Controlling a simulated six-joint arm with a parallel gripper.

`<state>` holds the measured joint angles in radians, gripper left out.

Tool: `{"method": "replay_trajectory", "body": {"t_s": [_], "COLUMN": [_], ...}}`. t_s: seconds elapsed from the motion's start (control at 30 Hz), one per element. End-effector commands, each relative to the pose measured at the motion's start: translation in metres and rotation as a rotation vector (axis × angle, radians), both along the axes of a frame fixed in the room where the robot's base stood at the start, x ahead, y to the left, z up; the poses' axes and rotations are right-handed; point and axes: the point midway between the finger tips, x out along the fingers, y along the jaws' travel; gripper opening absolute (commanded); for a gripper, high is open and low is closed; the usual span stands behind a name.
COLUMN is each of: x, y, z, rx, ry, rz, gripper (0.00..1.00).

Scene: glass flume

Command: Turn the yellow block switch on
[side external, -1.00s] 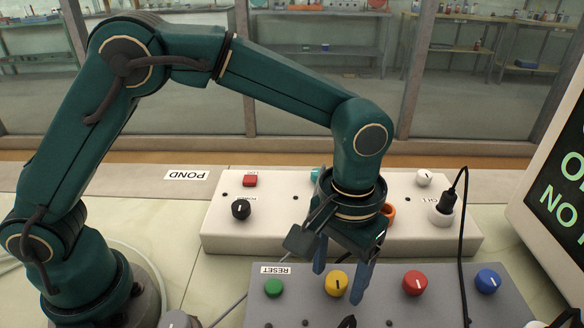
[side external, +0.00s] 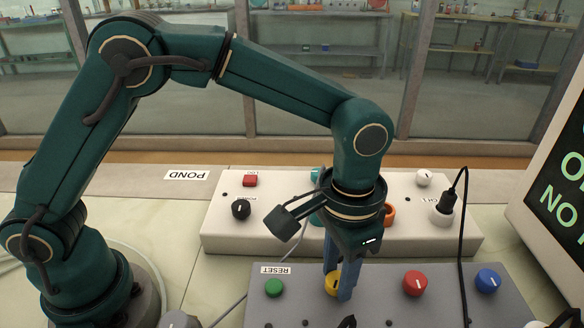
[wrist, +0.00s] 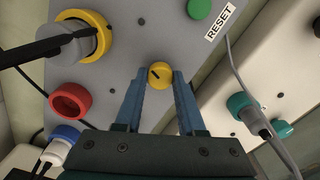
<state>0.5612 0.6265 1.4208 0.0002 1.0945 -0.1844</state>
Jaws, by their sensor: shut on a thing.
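The yellow switch is a round yellow knob (side external: 331,284) on the sloped grey panel (side external: 392,300), between a green button and a red knob. In the wrist view, the knob (wrist: 161,74) has a dark pointer line on its top. My gripper (side external: 338,285) reaches down from above with its blue fingers on either side of the knob, shut on it. The fingertips (wrist: 160,76) also flank it in the wrist view. In the side view, a finger partly hides the knob and its pointer line cannot be read.
The green RESET button (side external: 273,287), red knob (side external: 415,283) and blue knob (side external: 488,280) share the panel. A white box (side external: 225,225) with more controls stands behind. A black cable (side external: 461,240) crosses the panel's right part. A screen (side external: 560,190) stands at right.

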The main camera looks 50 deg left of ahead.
Motion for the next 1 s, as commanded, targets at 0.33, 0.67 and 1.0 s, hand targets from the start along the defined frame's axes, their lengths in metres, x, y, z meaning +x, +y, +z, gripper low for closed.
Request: {"method": "replay_trajectory", "body": {"t_s": [0.33,0.67,1.0], "x": [0.0001,0.0002,0.0002], "y": [0.0000,-0.0001,-0.0001], "z": [0.0012,0.0014,0.0016], "rx": [-0.001,-0.001,-0.001], "ry": [0.000,-0.002,-0.001], "rz": [-0.330,-0.643,-0.944], "gripper": [0.00,0.00,0.00]}}
